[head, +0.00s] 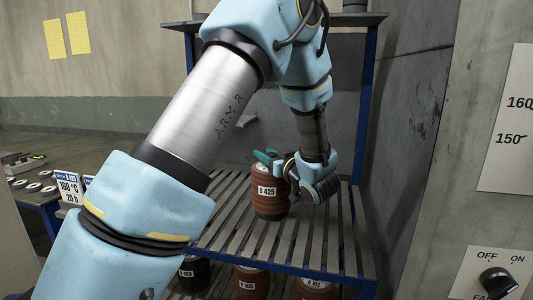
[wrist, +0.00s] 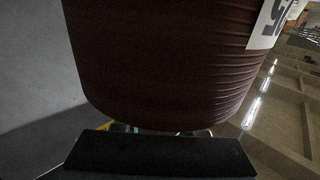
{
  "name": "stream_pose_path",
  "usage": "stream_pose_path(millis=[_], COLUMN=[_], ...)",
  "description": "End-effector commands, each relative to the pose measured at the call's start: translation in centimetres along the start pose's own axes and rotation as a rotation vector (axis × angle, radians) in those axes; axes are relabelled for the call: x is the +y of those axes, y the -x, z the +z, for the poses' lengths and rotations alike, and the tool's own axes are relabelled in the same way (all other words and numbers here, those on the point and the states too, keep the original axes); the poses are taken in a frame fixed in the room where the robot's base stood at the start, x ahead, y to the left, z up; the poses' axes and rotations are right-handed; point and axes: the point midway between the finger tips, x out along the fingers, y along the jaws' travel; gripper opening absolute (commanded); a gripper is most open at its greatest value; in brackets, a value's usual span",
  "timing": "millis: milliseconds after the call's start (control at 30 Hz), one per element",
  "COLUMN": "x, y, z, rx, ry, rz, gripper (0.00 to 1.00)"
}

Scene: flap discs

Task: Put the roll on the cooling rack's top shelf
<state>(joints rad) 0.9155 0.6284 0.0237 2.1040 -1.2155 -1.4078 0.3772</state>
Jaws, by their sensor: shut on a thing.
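The roll (head: 267,203), a reddish-brown ribbed cylinder with a white label reading 425, stands upright over the slatted upper shelf (head: 240,235) of the blue-posted cooling rack. Its bottom looks at or very near the slats; I cannot tell whether it touches. My gripper (head: 279,172) is shut on the roll, coming from its right side, and is partly hidden by its own wrist. In the wrist view the dark roll (wrist: 160,65) fills the upper middle, with a black gripper part (wrist: 160,155) below it.
Several labelled rolls (head: 251,281) stand on the level below. A dark plate (head: 350,20) tops the rack. The slats around the roll look bare. A wall is close on the right, with an off/on switch panel (head: 497,283). A table with discs (head: 35,188) is at left.

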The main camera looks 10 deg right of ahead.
Motion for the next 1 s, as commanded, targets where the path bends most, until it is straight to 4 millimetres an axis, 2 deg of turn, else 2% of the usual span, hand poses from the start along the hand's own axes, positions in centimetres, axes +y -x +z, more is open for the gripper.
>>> stream_pose_path(millis=[33,67,300,667,767,1000], x=[0.0,0.0,0.0,0.1,0.1,0.1], y=[-0.1,0.0,0.0,0.5,1.8,6.9], z=[-0.1,0.1,0.1,0.0,0.2,0.3], rx=[0.005,0.000,0.000,0.000,0.000,0.000], ry=[0.003,0.000,0.000,0.001,0.002,0.002], rz=[-0.001,0.000,0.000,0.001,0.004,0.005], gripper=[0.00,0.42,0.69,0.70,0.70,0.70])
